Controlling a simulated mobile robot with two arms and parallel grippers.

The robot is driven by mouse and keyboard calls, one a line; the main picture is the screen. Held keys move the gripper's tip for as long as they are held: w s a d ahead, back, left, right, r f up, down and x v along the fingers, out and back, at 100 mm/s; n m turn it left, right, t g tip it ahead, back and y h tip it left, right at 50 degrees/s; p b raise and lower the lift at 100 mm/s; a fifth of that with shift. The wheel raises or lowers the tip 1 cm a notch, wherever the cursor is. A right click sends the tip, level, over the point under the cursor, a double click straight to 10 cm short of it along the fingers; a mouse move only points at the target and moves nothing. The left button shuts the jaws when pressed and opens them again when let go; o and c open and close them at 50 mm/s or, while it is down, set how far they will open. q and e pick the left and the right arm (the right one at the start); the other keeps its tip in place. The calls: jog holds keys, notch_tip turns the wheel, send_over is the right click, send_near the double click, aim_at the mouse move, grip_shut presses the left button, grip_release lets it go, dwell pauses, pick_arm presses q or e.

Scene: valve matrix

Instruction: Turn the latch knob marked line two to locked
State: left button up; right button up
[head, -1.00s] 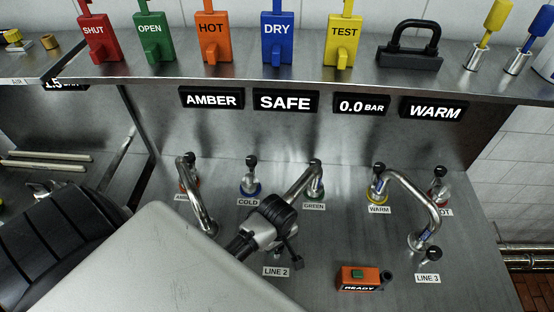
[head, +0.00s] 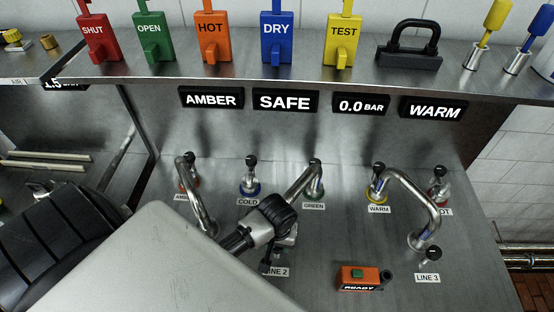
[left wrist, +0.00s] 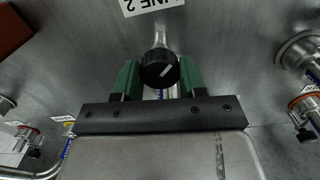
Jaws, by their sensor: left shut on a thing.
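The line two latch knob (left wrist: 158,68) is a round black knob with a white mark on its face, on a metal stem. In the left wrist view it sits between the two green fingers of my left gripper (left wrist: 157,78), which is shut on it. The LINE 2 label (left wrist: 150,4) shows upside down at the top edge there. In the head view my left gripper (head: 280,248) covers the knob, and part of the LINE 2 label (head: 279,272) shows below it. My right gripper is not in view.
A black knob above the LINE 3 label (head: 428,278) stands to the right. Bent pipes (head: 412,195) and several valves rise behind. Hanging tags (head: 277,40) and sign plates, including SAFE (head: 285,102), line the shelf.

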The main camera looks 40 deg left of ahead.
pick_arm(q)
jog(key=m, duration=0.4)
jog(key=shift+m, duration=0.3)
jog(key=m, duration=0.4)
jog(key=shift+m, duration=0.3)
jog(key=o, duration=0.9)
notch_tip(320, 180, up, 11)
jog(key=shift+f+b, duration=0.1)
jog(key=shift+b, duration=0.7)
